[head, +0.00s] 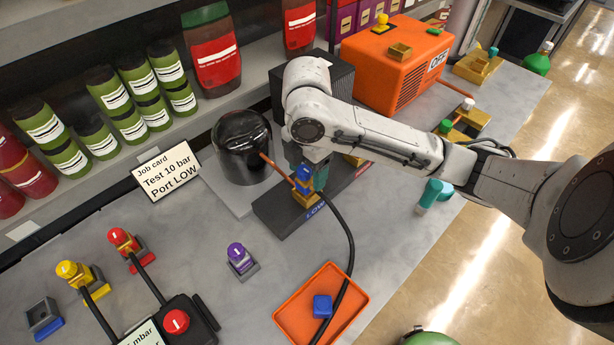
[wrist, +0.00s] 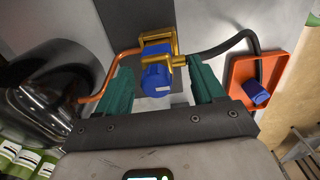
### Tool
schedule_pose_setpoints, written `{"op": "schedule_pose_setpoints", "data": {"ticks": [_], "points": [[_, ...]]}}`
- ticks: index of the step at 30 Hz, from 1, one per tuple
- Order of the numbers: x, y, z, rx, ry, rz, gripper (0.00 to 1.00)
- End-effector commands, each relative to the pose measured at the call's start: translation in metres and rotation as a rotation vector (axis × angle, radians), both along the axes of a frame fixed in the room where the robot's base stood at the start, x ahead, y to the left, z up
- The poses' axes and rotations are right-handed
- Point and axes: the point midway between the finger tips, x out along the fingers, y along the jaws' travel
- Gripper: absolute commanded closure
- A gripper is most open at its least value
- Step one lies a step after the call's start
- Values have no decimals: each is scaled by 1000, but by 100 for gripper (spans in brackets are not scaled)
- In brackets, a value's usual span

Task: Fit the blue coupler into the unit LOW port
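The blue coupler (head: 304,172) stands at the LOW port (head: 308,199) on the dark bar labelled LOW. In the wrist view the blue coupler (wrist: 156,82) sits beside a gold bracket (wrist: 172,62), with a black hose leading off to the right. My gripper (head: 312,178) is down at the coupler. In the wrist view the two green fingers of my gripper (wrist: 160,68) are apart, one on each side of the coupler, with a visible gap on both sides. How deep the coupler sits in the port cannot be told.
A dark glass vessel (head: 242,147) with a copper pipe stands left of the port. An orange tray (head: 284,318) holding a blue block (head: 322,306) lies in front. Red (head: 119,237), yellow (head: 67,270) and purple (head: 237,252) parts stand at left, near an empty blue-based holder (head: 44,319).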

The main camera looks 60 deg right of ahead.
Motion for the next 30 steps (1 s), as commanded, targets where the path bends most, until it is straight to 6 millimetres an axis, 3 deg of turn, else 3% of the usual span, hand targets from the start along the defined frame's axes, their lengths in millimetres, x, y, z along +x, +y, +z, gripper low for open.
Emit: {"op": "schedule_pose_setpoints", "data": {"ticks": [6, 12, 18, 30], "points": [[1, -1, 49, -6, -2, 3, 32], [0, 0, 76, -3, 0, 3, 32], [0, 0, 86, -1, -1, 1, 32], [0, 0, 86, 0, 0, 1, 32]]}}
